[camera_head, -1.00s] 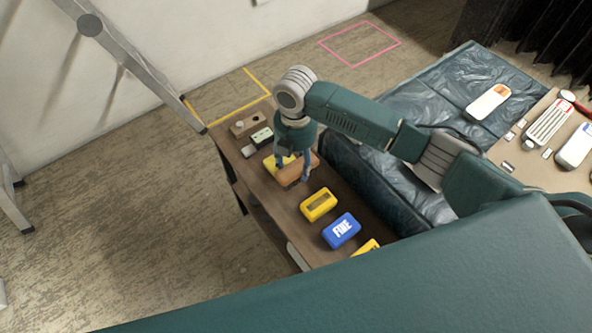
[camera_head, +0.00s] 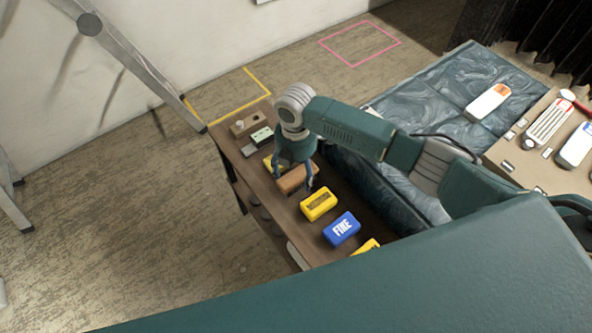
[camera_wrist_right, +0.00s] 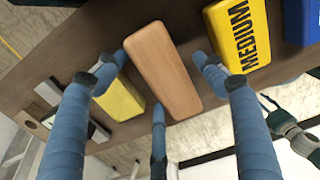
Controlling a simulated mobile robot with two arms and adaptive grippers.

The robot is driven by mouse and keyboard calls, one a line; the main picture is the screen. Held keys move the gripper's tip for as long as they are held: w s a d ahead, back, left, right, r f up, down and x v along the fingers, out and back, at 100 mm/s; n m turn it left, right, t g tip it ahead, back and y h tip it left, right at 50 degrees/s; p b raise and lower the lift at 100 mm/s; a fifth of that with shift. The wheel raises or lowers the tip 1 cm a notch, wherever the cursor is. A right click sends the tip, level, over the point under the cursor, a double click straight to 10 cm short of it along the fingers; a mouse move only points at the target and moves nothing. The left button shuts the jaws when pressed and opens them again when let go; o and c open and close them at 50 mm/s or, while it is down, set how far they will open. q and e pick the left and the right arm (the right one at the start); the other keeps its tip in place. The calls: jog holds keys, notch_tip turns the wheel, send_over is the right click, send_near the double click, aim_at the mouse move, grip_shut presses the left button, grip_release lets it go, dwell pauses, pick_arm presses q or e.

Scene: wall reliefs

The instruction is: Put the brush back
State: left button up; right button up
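The brush, a block with a plain tan wooden back (camera_head: 296,179), lies on the narrow brown bench (camera_head: 246,170) between a yellow block and the yellow MEDIUM block. It also shows in the right wrist view (camera_wrist_right: 162,70). My right gripper (camera_head: 291,184) is over the brush with its fingers spread around it. In the right wrist view the fingers (camera_wrist_right: 160,72) stand at the brush's sides, apparently with small gaps. The brush's underside is hidden. My left gripper is not in view.
The yellow MEDIUM block (camera_head: 318,204), a blue FINE block (camera_head: 342,229) and another yellow block (camera_head: 366,247) line the bench nearer me. A yellow block (camera_wrist_right: 120,100) sits close on the other side. A dark padded sheet (camera_head: 440,92) lies to the right, a ladder (camera_head: 135,62) stands left.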

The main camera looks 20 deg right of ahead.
aim_at(296, 171)
notch_tip(296, 171, up, 12)
jog(key=shift+r, duration=0.2)
dwell(0.4)
dwell(0.4)
